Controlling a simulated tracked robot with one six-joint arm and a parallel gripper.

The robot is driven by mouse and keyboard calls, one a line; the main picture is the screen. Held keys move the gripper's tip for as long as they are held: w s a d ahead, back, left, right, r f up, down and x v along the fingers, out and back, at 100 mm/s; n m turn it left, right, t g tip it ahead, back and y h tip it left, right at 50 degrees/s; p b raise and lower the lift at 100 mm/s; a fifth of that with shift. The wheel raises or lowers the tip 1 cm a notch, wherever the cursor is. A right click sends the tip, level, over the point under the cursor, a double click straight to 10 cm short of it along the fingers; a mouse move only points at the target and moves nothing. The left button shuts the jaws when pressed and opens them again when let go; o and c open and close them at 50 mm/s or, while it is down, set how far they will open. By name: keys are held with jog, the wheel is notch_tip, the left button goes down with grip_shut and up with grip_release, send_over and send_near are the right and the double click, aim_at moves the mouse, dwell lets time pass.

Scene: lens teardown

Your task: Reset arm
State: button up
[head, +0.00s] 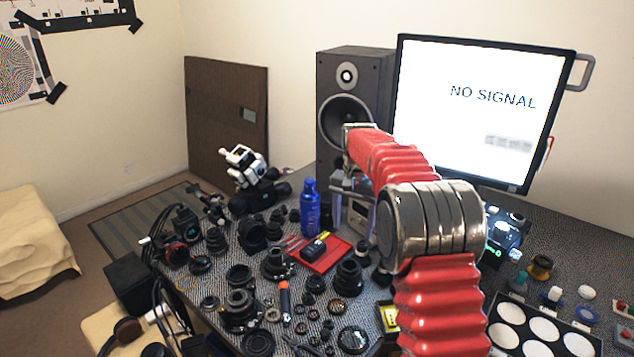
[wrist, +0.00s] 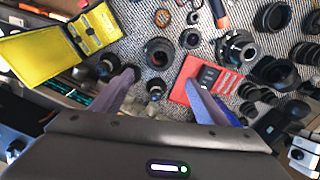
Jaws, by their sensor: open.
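My arm, red with a metal joint, rises over the right middle of the table in the head view. My gripper (wrist: 160,85) shows in the wrist view with its two pale purple fingers spread apart and nothing between them. In the head view the gripper (head: 352,200) is partly hidden behind my arm, near the speaker's foot. It hangs above the table, with a small dark lens part (wrist: 155,88) below the gap between the fingers. A red tray (wrist: 212,80) lies by the right finger; it also shows in the head view (head: 322,262).
Many lens parts crowd the dark speckled table. A blue bottle (head: 310,208) stands beside the gripper. A speaker (head: 347,100) and a monitor (head: 480,105) stand behind. A yellow case (wrist: 40,58) lies open at left in the wrist view. A palette of white discs (head: 540,330) is at right.

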jog(key=shift+w, duration=0.1)
jog(key=s+f+n, duration=0.3)
jog(key=s+f, duration=0.1)
jog(key=s+r+n+t, duration=0.1)
jog(key=s+r, duration=0.3)
jog(key=s, duration=0.8)
jog(key=s+r+n+t, duration=0.1)
jog(key=s+r, duration=0.4)
jog(key=s, duration=0.7)
jog(key=s+r+n+t, duration=0.1)
jog(key=s+r+t, duration=0.2)
jog(key=s, duration=1)
jog(key=shift+a+r+n+t, duration=0.3)
jog(key=shift+r+n, duration=0.1)
jog(key=shift+r, duration=0.25)
